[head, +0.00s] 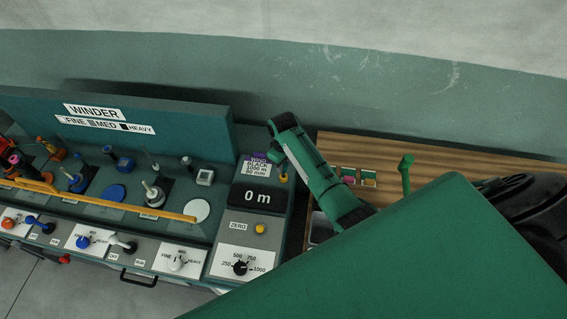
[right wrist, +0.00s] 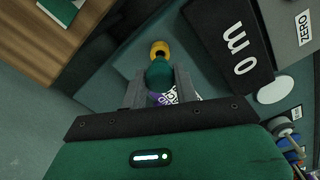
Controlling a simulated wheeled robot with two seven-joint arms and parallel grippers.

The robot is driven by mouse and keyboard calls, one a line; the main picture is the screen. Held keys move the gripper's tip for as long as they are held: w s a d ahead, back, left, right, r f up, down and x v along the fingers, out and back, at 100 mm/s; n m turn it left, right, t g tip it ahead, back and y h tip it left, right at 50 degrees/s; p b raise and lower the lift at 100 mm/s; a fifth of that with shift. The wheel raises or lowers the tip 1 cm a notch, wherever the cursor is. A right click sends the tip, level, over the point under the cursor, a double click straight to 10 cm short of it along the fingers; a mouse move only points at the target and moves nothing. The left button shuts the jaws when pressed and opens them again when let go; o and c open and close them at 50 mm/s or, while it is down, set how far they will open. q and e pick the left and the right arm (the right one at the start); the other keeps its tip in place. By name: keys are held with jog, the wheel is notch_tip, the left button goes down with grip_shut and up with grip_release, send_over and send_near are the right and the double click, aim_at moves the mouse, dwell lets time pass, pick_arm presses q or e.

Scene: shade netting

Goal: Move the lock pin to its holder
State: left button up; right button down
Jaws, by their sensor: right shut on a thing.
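The lock pin looks to be a short green piece with a yellow end, between my right fingers in the right wrist view (right wrist: 160,70). Its yellow end also shows in the head view (head: 283,178), beside the purple-topped label. My right gripper (head: 282,160) is shut on it, over the back right corner of the winder panel. In the right wrist view the fingers (right wrist: 158,82) stand on either side of the green part. I cannot tell whether the pin's end touches the panel. I cannot pick out the pin's holder. My left gripper is not in view.
The winder panel (head: 230,256) carries a 0 m display (head: 258,198), a yellow button and a black dial. Posts, discs and a yellow bar (head: 110,202) lie left. A wooden table (head: 440,158) with small cards (head: 358,177) and a green post (head: 405,172) stands right.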

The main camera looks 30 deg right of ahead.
aim_at(284, 168)
jog(key=shift+f+b, duration=0.65)
jog(key=shift+f, duration=0.95)
jog(key=c, duration=1)
grip_release()
notch_tip(284, 168, up, 12)
jog(key=b, duration=0.3)
jog(key=shift+r+b, duration=0.15)
jog(key=shift+b, duration=0.15)
jog(key=shift+r, duration=0.75)
jog(key=shift+f, duration=0.1)
